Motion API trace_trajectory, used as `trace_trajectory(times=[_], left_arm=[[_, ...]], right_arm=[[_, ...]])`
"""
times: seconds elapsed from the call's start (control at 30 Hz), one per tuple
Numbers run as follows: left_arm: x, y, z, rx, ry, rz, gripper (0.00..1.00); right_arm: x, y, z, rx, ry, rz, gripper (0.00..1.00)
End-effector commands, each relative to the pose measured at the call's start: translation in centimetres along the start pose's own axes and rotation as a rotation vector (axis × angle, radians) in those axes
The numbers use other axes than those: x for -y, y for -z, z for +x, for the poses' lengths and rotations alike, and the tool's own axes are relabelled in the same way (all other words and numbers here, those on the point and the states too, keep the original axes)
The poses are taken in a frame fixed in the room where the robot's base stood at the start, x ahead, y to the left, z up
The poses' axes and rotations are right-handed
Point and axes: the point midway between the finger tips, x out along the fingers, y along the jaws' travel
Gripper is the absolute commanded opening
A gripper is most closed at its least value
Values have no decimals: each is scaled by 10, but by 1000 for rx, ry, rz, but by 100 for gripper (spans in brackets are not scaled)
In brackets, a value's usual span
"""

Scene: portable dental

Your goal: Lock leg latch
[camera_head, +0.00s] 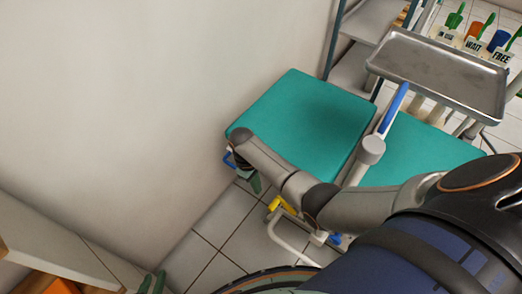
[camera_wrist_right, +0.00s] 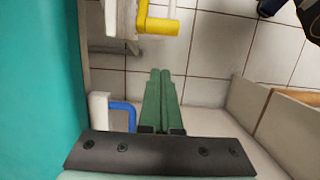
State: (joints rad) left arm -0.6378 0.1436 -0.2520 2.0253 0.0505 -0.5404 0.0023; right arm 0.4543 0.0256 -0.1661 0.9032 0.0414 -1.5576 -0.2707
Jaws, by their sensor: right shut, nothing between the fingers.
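A portable dental chair with a green padded top (camera_head: 300,125) stands against the wall. Below its near edge is a yellow lever-like part (camera_head: 276,203) on the white leg frame. It also shows at the top of the right wrist view (camera_wrist_right: 156,22). A blue bent handle (camera_wrist_right: 124,112) with a white block sits beside the green pad. Which part is the leg latch I cannot tell. My right gripper (camera_head: 255,184) is shut and empty, between the blue handle and yellow part in its wrist view (camera_wrist_right: 160,74). My left gripper (camera_head: 152,282) shows only fingertips, apart, at the bottom edge.
A metal tray (camera_head: 440,72) stands over the chair, with a blue-and-white arm (camera_head: 392,110) beside it. Labelled bottles (camera_head: 475,45) stand behind. A pale shelf or cabinet (camera_head: 60,245) is at lower left. Bare tiled floor (camera_head: 205,235) lies between it and the chair.

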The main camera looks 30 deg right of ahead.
Motion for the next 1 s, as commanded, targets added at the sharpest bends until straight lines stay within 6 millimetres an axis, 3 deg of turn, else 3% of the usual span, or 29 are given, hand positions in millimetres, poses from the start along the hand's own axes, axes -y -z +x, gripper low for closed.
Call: trace_trajectory(times=[0.37, 0.57, 1.0], left_arm=[[9, -25, 22, -9, 10, 6, 30], [8, -13, 4, 1, 13, 5, 30], [6, -10, 8, -2, 8, 7, 30]], right_arm=[[0, 0, 88, 3, 1, 0, 0], [0, -18, 67, -1, -1, -1, 0], [0, -32, 58, 0, 0, 0, 0]])
